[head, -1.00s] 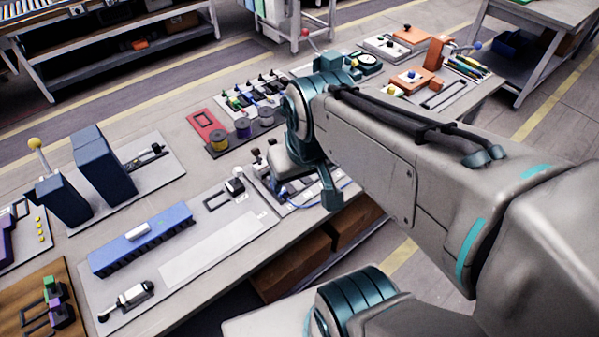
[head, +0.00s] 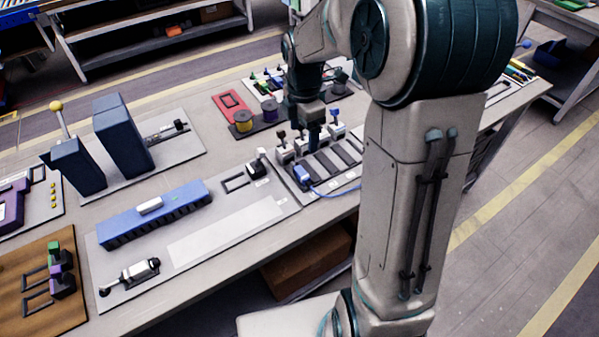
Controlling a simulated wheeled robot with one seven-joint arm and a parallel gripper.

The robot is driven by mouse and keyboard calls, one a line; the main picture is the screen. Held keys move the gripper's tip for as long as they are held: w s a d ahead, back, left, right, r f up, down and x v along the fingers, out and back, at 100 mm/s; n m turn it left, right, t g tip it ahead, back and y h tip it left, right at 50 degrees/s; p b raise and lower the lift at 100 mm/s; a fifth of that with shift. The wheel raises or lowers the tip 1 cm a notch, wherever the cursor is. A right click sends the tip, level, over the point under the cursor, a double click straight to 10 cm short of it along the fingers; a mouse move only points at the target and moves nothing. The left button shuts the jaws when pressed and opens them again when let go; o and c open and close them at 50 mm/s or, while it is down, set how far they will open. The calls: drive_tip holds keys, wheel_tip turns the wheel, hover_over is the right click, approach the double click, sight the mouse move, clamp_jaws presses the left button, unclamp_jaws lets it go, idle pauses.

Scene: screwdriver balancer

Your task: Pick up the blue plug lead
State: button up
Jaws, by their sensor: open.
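The blue plug lead shows as a small blue plug (head: 302,174) at the left front of a grey tray (head: 322,200). Its blue cable runs along the tray's front edge to the right, where my arm hides the rest. My gripper (head: 314,140) points down over the back of this tray, behind and slightly right of the blue plug, and apart from it. Its fingers are dark and small here, and nothing shows held between them.
Several small upright parts with dark knobs (head: 281,138) stand along the back of the tray, close to my gripper. Left are a blue block strip (head: 155,215) and a pale blank plate (head: 226,229). Spools (head: 243,120) stand behind. My arm covers the table to the right.

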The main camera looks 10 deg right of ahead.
drive_tip(key=f, duration=0.1)
hover_over(299, 172)
drive_tip(key=shift+n, duration=0.4)
drive_tip(key=f, duration=0.8)
drive_tip(key=shift+d+f, duration=0.15)
drive_tip(key=shift+d, duration=0.25)
drive_tip(key=shift+a+f+p, duration=0.15)
drive_tip(key=shift+a+f, duration=0.05)
drive_tip(key=shift+f, duration=1.15)
drive_tip(key=shift+a+f+p, duration=0.15)
drive_tip(key=shift+f, duration=1.2)
drive_tip(key=shift+c, duration=0.3)
drive_tip(key=c, duration=0.6)
